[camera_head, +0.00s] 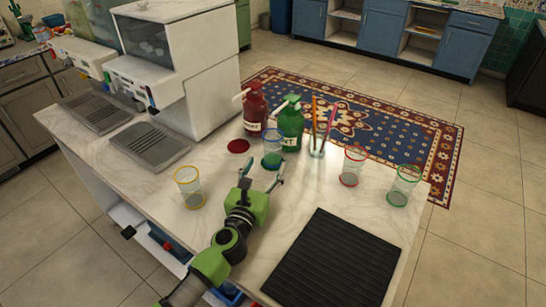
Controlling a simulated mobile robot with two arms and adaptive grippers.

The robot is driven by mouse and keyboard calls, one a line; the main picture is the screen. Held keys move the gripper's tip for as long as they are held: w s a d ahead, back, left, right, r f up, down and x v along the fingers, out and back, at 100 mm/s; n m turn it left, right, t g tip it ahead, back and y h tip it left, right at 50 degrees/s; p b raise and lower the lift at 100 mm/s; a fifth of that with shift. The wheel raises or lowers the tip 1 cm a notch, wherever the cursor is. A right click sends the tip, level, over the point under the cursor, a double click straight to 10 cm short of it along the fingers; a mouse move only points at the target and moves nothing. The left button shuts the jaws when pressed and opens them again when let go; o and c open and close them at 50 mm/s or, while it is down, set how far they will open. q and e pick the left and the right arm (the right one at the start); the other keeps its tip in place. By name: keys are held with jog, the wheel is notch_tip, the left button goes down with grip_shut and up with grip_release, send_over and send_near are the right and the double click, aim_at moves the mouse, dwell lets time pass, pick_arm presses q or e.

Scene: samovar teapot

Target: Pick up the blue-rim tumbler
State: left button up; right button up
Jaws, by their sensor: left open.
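The blue-rim tumbler (272,148) is clear and stands upright on the white marble counter, in front of the green pump bottle (291,124). My left gripper (265,167) is open and points away from me toward the tumbler. Its two fingertips are spread, one on each side of the tumbler's base in the picture. I cannot tell whether either finger touches the glass or how far the tumbler sits between them. My right gripper is not in view.
A red pump bottle (254,110) and a straw holder (317,142) stand near the tumbler. A yellow-rim tumbler (189,187) is to the left; red-rim (352,166) and green-rim (402,186) tumblers are to the right. A black ribbed mat (334,262) lies in front.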

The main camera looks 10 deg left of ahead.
aim_at(270, 155)
pick_arm(q)
jog(key=w, duration=0.3)
jog(key=shift+w+d+r, duration=0.1)
jog(key=shift+w+d, duration=0.05)
jog(key=shift+w, duration=0.15)
jog(key=w, duration=0.3)
jog(key=shift+w+d, duration=0.1)
jog(key=shift+w, duration=0.5)
jog(key=shift+s, duration=0.1)
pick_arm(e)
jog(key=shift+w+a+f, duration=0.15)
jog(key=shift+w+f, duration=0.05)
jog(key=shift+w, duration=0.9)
pick_arm(q)
jog(key=c, duration=1.3)
jog(key=shift+c, duration=0.2)
